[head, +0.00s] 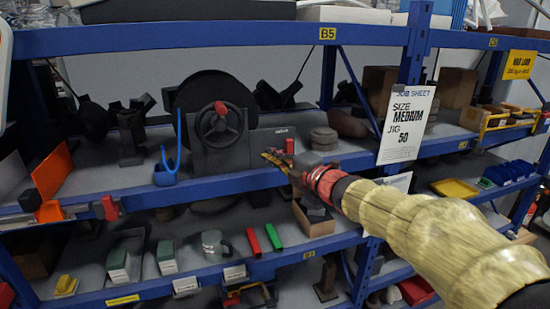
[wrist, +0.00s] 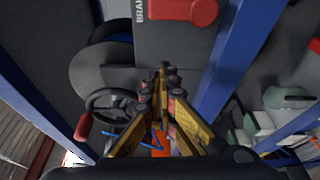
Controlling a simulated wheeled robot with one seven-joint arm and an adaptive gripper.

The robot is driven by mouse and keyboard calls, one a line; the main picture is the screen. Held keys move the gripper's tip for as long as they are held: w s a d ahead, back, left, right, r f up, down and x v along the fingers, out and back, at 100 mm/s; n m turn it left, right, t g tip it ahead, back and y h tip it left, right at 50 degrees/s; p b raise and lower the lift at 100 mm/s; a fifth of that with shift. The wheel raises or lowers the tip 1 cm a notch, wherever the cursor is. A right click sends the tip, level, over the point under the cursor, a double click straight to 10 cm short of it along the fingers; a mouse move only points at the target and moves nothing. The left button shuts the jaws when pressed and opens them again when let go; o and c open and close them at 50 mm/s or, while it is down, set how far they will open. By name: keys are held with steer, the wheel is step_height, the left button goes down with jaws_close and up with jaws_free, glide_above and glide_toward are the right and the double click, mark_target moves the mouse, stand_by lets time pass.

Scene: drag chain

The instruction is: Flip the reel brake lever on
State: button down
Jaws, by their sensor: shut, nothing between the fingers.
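The red brake lever (head: 290,146) is on a dark grey box (head: 265,149) beside the reel, on the upper shelf. In the wrist view the red lever (wrist: 188,10) shows at the top edge, partly cut off, with white letters beginning "BRA" beside it. The dark reel (head: 195,92) stands to the left, with a handwheel (head: 219,125) bearing a red knob. My gripper (head: 268,154) is just in front of the box, below the lever. In the wrist view my gripper (wrist: 164,72) has its fingertips together and empty, apart from the lever in the picture. Contact with the box cannot be told.
The blue shelf edge (head: 235,180) runs below my gripper. Round grey pieces (head: 323,138) lie right of the box. A job sheet (head: 407,122) hangs on the blue upright. The lower shelf holds a mug (head: 213,244) and small boxes.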

steer(key=b+v, duration=0.1)
steer(key=v, duration=0.7)
steer(key=shift+d, duration=0.3)
steer(key=shift+f, duration=0.1)
